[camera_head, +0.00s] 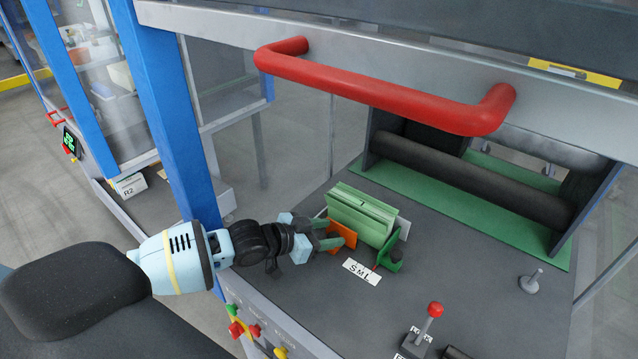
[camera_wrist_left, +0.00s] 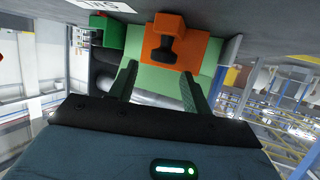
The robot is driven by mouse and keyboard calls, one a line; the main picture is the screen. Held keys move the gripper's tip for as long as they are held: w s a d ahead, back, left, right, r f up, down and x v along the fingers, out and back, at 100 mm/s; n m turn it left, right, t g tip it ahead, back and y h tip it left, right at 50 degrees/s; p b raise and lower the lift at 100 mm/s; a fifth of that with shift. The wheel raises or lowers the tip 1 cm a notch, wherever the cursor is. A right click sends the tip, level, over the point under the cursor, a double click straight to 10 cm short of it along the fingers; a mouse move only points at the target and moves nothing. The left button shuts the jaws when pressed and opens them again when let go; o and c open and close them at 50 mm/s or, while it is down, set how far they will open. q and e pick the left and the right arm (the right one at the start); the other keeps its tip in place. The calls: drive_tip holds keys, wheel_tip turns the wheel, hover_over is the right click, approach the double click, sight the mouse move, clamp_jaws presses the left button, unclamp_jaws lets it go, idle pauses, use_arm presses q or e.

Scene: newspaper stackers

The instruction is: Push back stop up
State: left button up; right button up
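An orange stop plate (camera_head: 342,234) stands at the left end of a green stack of upright panels (camera_head: 362,213). In the left wrist view the orange plate (camera_wrist_left: 203,52) has an orange block and a black knob on its face, with green behind it. A green block with a dark knob (camera_head: 392,259) is at the front, beside the white SML label (camera_head: 361,271). No part is labelled as the back stop. My left gripper (camera_head: 328,234) is open; its two green fingers (camera_wrist_left: 158,92) are spread below the black knob. Contact cannot be told. My right gripper is not shown.
A thick red handle bar (camera_head: 385,86) runs above the grey work surface (camera_head: 455,260). A dark roller (camera_head: 470,180) lies behind. A red-topped lever (camera_head: 431,318) and a small metal post (camera_head: 531,281) stand at right. A blue post (camera_head: 170,120) rises behind my arm.

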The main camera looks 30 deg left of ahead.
use_arm(q)
drive_tip(key=shift+s+a+f, duration=0.1)
drive_tip(key=shift+f, duration=0.2)
drive_tip(key=shift+s+a+r, duration=0.1)
drive_tip(key=shift+s+r, duration=0.1)
drive_tip(key=shift+s, duration=0.25)
drive_tip(key=v, duration=0.6)
drive_tip(key=shift+d+r+p, duration=0.15)
drive_tip(key=shift+d+p, duration=0.15)
drive_tip(key=shift+p, duration=0.1)
drive_tip(key=shift+v, duration=1.2)
drive_tip(key=shift+r, duration=0.1)
